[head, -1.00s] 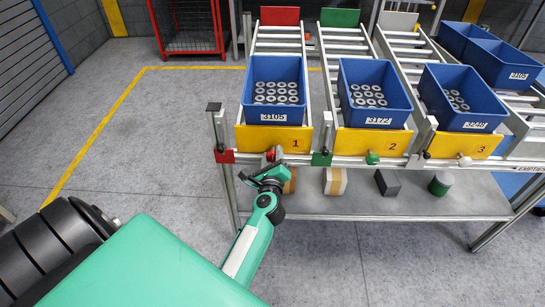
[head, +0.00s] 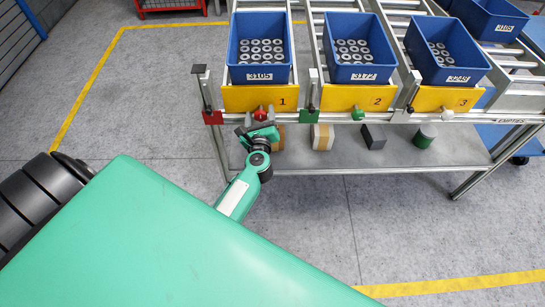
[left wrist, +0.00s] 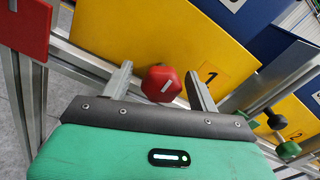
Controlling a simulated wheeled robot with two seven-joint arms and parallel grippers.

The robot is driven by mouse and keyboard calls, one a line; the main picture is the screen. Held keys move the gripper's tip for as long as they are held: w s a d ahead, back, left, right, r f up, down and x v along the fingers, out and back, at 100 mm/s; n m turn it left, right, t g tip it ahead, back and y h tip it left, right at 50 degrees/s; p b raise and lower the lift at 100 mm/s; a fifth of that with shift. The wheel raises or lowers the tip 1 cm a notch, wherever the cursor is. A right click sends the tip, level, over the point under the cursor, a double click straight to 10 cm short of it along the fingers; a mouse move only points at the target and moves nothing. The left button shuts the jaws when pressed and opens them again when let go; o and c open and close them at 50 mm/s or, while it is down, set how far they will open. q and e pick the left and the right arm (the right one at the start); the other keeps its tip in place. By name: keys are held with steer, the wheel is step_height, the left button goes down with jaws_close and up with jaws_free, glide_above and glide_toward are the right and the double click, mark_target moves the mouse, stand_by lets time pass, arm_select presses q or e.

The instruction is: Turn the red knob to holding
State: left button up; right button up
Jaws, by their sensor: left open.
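The red knob (left wrist: 162,83) sits on the rail below the yellow plate marked 1 (left wrist: 212,72). In the head view the red knob (head: 260,114) shows just above my left gripper (head: 259,128). My left gripper (left wrist: 160,86) is open, its fingers on either side of the knob, with gaps visible. I cannot tell how deep the knob sits between the fingers. My right gripper is not in view.
Blue bins (head: 260,73) of metal rings stand behind the yellow plates. A green knob (head: 358,113) and a white knob (head: 447,115) sit farther right on the rail. A shelf (head: 350,152) below holds several small blocks. The floor at left is clear.

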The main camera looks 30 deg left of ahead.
arm_select(q)
steer(key=m+p, duration=0.3)
steer(key=shift+s+d, duration=0.2)
steer(key=shift+d, duration=0.1)
steer(key=b+v, duration=0.3)
steer(key=v, duration=1.1)
steer(key=s+d+f+m+g+h+p, duration=0.1)
steer(key=s+d+f+m+h, duration=0.1)
steer(key=f+m, duration=0.6)
steer(key=s+d+f+m+g+h+p, duration=0.1)
steer(key=s+d+f+m+h+p, duration=0.1)
steer(key=f+m, duration=0.7)
steer(key=s+d+f+m+h+p, duration=0.2)
steer(key=s+d+f+m+h, duration=0.1)
steer(key=f+m+h, duration=0.3)
steer(key=shift+d+f+m+g, duration=0.5)
steer(key=shift+f+m, duration=0.8)
steer(key=shift+m, duration=0.7)
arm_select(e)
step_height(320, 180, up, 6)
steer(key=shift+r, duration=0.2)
arm_select(q)
steer(key=shift+d, duration=0.1)
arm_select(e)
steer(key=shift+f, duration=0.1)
